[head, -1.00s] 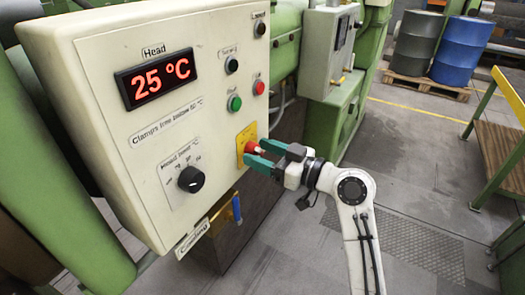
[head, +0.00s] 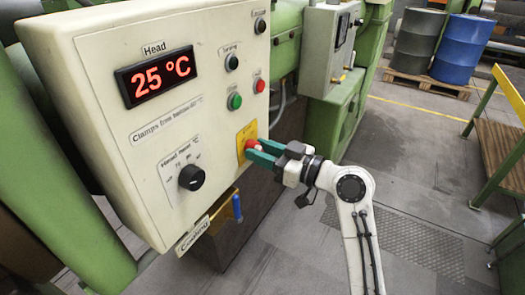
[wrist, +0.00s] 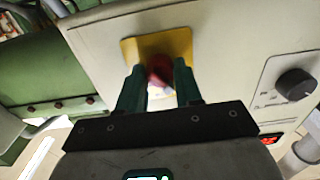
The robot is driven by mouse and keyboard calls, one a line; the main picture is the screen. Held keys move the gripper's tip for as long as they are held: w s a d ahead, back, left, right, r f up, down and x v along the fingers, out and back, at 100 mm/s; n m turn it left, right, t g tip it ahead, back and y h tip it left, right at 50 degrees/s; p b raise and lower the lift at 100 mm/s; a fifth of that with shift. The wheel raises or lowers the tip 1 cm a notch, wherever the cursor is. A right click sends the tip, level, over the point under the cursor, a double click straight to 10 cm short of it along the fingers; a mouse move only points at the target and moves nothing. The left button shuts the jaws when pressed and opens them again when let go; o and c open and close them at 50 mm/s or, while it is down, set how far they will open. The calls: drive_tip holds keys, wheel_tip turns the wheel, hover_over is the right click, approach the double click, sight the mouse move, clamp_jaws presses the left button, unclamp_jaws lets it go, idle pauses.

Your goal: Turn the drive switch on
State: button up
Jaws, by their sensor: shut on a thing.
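The drive switch (head: 250,144) is a red knob on a yellow plate (head: 240,137) at the lower right of the cream control panel (head: 105,117). It also shows in the wrist view (wrist: 159,72), where the yellow plate (wrist: 181,42) lies behind it. My gripper (head: 258,153) has green fingers at the knob, one on each side of it. It is shut on the knob, also in the wrist view (wrist: 160,88). The fingers hide part of the knob.
The panel has a black head heater dial (head: 191,177), a green button (head: 235,101), a red button (head: 260,86) and a red display (head: 158,78) reading 25 °C. A blue-handled cooling valve (head: 237,207) hangs below. Open floor (head: 420,190) lies to the right.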

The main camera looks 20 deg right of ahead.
drive_tip(key=shift+r+m+p, duration=0.1)
drive_tip(key=shift+m+p, duration=3.85)
drive_tip(key=shift+m, duration=2.95)
drive_tip(key=o, duration=1)
drive_tip(key=shift+o, duration=0.2)
drive_tip(key=b+v, duration=0.2)
drive_tip(key=v, duration=0.8)
drive_tip(key=shift+s+d, duration=0.2)
drive_tip(key=shift+s, duration=0.15)
